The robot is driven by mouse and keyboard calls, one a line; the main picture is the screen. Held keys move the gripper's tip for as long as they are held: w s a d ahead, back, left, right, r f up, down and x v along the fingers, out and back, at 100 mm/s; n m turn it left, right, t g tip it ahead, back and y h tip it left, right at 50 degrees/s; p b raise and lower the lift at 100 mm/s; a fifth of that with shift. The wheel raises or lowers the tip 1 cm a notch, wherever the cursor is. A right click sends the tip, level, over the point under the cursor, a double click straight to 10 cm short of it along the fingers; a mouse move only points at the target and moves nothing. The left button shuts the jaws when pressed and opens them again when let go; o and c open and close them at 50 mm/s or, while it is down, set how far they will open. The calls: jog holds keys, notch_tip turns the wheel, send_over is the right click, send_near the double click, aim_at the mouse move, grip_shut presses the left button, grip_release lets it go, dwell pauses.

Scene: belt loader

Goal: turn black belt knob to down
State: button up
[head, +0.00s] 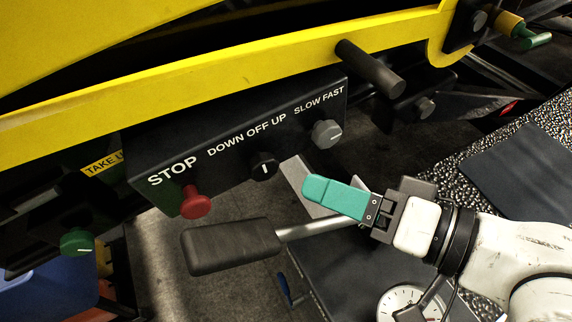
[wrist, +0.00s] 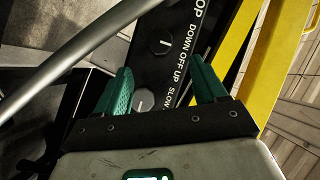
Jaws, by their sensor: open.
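The black belt knob (head: 264,166) is on the dark control panel (head: 228,112), below the words DOWN OFF UP. Its white line stands nearly upright in the head view, towards OFF. The knob also shows in the wrist view (wrist: 159,43), beyond my fingertips. My gripper (head: 308,189) has teal fingers and is to the right of and below the knob in the head view, apart from it. In the wrist view my gripper (wrist: 160,68) is open and empty, with the panel behind the gap between its fingers.
A red STOP button (head: 196,202) is left of the black knob, and a grey SLOW FAST knob (head: 327,133) is right of it. A lever with a dark grip (head: 232,247) crosses below the panel near my gripper. A yellow rail (head: 220,68) runs above.

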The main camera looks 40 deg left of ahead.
aim_at(269, 171)
jog(key=p+x, duration=0.1)
jog(key=x, duration=0.8)
jog(key=shift+a+f, duration=0.1)
jog(key=c, duration=1.1)
